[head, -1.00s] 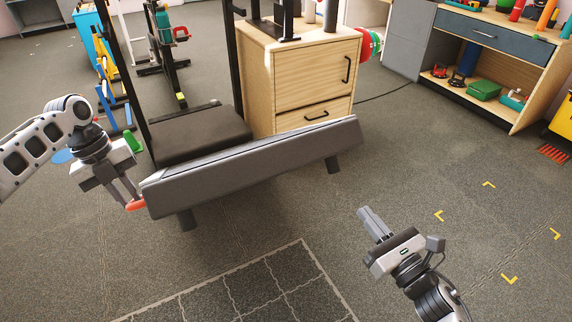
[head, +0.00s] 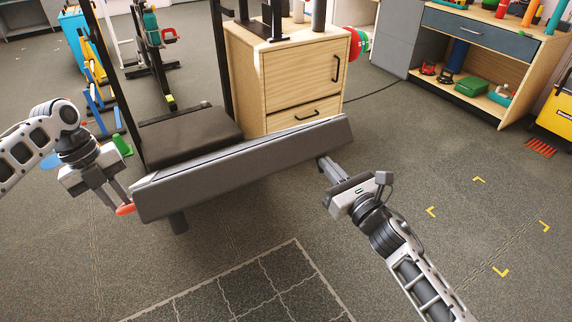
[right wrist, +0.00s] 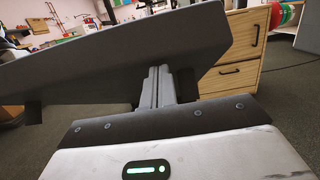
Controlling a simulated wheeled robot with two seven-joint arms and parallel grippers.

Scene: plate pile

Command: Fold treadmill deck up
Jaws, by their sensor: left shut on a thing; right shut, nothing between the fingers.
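The treadmill deck (head: 245,170) is a long dark grey slab, its near edge raised off the floor and slanting up to the right. A red-orange grip (head: 125,210) sticks out at its left end. My left gripper (head: 118,198) is shut on this grip. My right gripper (head: 325,163) is shut and empty, its fingertips close under the deck's right end. In the right wrist view the deck (right wrist: 110,60) spans above and behind my right fingers (right wrist: 157,85); I cannot tell whether they touch it.
Black uprights (head: 113,90) rise behind the deck. A wooden cabinet (head: 290,85) stands close behind it. A shelf unit (head: 485,50) and yellow bin (head: 552,118) are at the right. The floor in front is clear, with a grid mat (head: 265,290) and yellow corner marks (head: 478,180).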

